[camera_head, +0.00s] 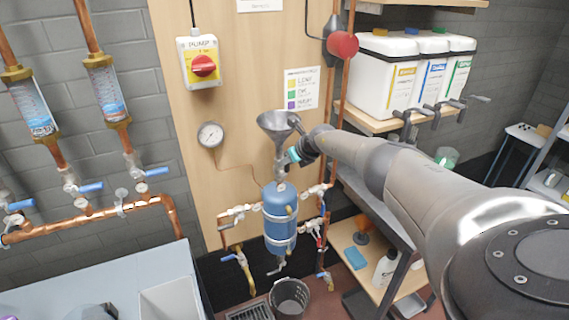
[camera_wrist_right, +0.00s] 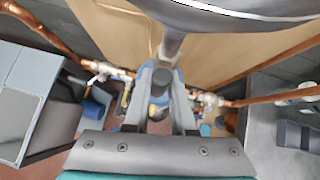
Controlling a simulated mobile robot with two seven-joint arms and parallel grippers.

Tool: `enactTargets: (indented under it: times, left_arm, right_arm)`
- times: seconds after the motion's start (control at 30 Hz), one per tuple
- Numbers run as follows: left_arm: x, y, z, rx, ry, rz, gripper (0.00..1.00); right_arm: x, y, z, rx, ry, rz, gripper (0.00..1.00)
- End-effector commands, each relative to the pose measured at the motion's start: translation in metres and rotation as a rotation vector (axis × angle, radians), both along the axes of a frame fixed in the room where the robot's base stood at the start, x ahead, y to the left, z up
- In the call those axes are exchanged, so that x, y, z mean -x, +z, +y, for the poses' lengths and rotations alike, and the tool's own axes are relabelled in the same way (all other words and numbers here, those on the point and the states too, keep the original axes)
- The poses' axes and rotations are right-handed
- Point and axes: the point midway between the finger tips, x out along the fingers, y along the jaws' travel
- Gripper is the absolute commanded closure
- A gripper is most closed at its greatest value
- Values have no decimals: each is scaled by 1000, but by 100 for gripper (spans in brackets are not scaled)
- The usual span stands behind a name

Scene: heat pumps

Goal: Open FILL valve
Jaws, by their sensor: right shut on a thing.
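A dark grey funnel (camera_head: 279,124) stands on a pipe above a blue tank (camera_head: 281,215) on the wooden panel. Its underside also shows at the top of the right wrist view (camera_wrist_right: 240,14). My right gripper (camera_head: 291,157) is at the pipe just below the funnel. In the right wrist view its two fingers (camera_wrist_right: 162,105) close on the sides of a dark valve handle (camera_wrist_right: 162,78). The handle and valve are mostly hidden by the gripper in the head view, and no FILL label is readable. My left gripper is not in view.
Valves with red and blue levers (camera_head: 318,240) flank the tank. A pressure gauge (camera_head: 210,134) and pump switch (camera_head: 201,63) are on the panel. White containers (camera_head: 385,75) stand on a shelf at right. A bucket (camera_head: 290,297) stands below the tank.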

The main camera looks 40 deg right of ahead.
Motion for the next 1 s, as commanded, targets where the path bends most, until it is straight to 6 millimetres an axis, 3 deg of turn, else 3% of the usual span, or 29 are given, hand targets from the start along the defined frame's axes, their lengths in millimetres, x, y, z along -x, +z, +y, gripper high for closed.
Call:
enactTargets:
  times: [0.23, 0.27, 0.5, 0.83, 1.0]
  left_arm:
    - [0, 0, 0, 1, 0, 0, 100]
    - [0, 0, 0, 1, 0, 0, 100]
    - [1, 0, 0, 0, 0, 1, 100]
    - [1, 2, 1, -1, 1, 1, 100]
    - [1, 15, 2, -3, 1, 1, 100]
  right_arm:
    - [-1, 0, 3, 2, 8, 0, 100]
    - [-1, 0, 3, 2, 8, 1, 75]
    - [0, -1, 2, 1, 5, 1, 48]
    - [1, 1, 1, 1, 2, 2, 47]
    - [7, 9, 0, 3, 2, 3, 47]
